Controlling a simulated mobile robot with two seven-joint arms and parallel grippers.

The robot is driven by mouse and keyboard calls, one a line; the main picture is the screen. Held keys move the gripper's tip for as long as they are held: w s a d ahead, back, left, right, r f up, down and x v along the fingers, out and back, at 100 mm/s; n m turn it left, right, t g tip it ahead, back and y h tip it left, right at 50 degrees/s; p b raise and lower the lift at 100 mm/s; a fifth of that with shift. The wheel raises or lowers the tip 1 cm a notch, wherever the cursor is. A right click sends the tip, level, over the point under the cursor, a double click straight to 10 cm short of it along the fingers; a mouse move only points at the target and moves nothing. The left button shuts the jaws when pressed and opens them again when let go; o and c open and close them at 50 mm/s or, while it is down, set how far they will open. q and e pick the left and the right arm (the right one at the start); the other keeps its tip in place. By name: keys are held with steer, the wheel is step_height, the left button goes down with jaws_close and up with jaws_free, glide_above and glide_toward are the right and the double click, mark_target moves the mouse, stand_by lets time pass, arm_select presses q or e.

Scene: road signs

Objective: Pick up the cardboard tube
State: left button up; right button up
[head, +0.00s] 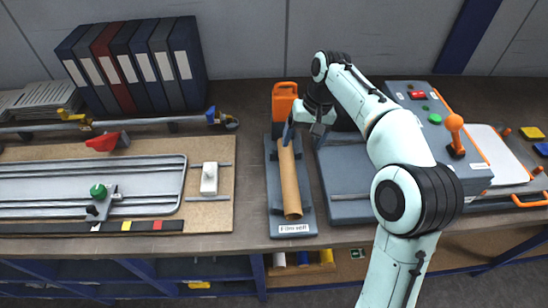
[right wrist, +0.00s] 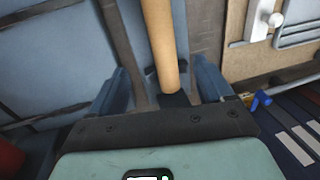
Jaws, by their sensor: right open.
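The brown cardboard tube (head: 289,185) lies lengthwise on a narrow grey holder (head: 307,208) with a white label at its front end. My right gripper (head: 300,130) is over the far end of the tube and partly hides it in the head view. In the right wrist view the tube (right wrist: 161,40) runs between the two spread blue fingers of the right gripper (right wrist: 163,75), with gaps on both sides. The gripper is open and holds nothing. My left gripper is in neither view.
An orange object (head: 285,98) stands just behind the holder. A grey machine (head: 350,185) is close on the right, with an orange-knobbed lever (head: 454,123). A cutting board (head: 215,213) with a white-handled slider (head: 209,179) lies left. Binders (head: 188,60) stand at the back left.

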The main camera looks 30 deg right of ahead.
mark_target(290, 169)
steer(key=f, duration=0.2)
steer(key=a+f+b, duration=0.1)
steer(key=f, duration=0.4)
steer(key=shift+a+f+b, duration=0.15)
steer(key=shift+f+b, duration=0.1)
steer(key=shift+b, duration=0.05)
steer(key=f, duration=0.3)
steer(key=w+a+f, duration=0.1)
steer(key=f, duration=0.1)
steer(key=shift+w+a+f+b, duration=0.1)
steer(key=shift+f+b, duration=0.1)
steer(key=shift+b, duration=0.1)
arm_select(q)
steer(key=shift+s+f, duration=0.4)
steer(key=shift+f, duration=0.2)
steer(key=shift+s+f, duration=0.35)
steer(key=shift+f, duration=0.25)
arm_select(e)
steer(key=c, duration=1.2)
